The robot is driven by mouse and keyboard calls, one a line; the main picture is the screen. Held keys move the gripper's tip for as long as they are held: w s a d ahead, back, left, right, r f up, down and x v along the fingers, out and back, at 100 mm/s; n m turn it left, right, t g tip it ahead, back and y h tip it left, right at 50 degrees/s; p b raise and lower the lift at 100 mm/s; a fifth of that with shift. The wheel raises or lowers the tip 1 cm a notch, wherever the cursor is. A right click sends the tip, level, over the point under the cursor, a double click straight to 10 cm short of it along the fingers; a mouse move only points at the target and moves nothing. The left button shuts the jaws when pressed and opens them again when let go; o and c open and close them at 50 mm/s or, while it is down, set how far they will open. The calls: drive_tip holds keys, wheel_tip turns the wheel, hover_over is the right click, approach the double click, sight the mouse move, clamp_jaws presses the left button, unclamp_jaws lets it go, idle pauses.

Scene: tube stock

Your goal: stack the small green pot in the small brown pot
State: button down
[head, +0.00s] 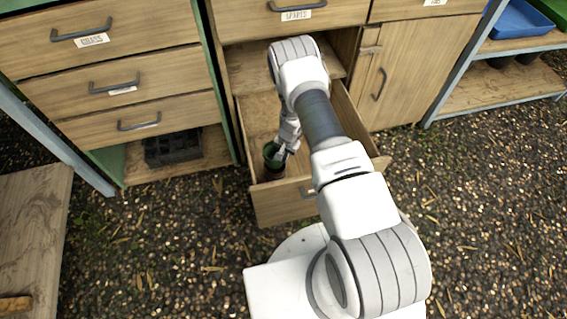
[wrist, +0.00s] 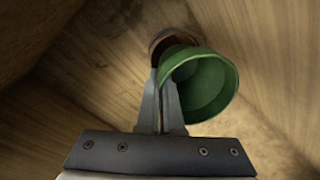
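The small green pot (wrist: 212,84) is tilted, its open mouth facing the wrist camera. My gripper (wrist: 166,88) is shut on its rim at the left side of the mouth. The small brown pot (wrist: 172,40) shows behind the green pot, mostly hidden by it. In the head view my gripper (head: 283,151) reaches down into an open drawer. There the green pot (head: 271,153) is directly above the brown pot (head: 273,172) in the drawer's left part. I cannot tell how far the green pot sits inside the brown one.
The open wooden drawer (head: 283,204) has walls close around my gripper and the pots. Closed labelled drawers (head: 110,83) stand at left, with a black tray (head: 173,148) on the shelf below. A closed cupboard door (head: 395,85) is at right. A wooden table (head: 33,225) stands at lower left.

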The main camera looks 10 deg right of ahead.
drive_tip(key=shift+f+b, duration=0.45)
drive_tip(key=shift+f, duration=1.05)
drive_tip(key=shift+f, duration=0.2)
drive_tip(key=shift+f, duration=0.4)
drive_tip(key=c, duration=1.1)
unclamp_jaws()
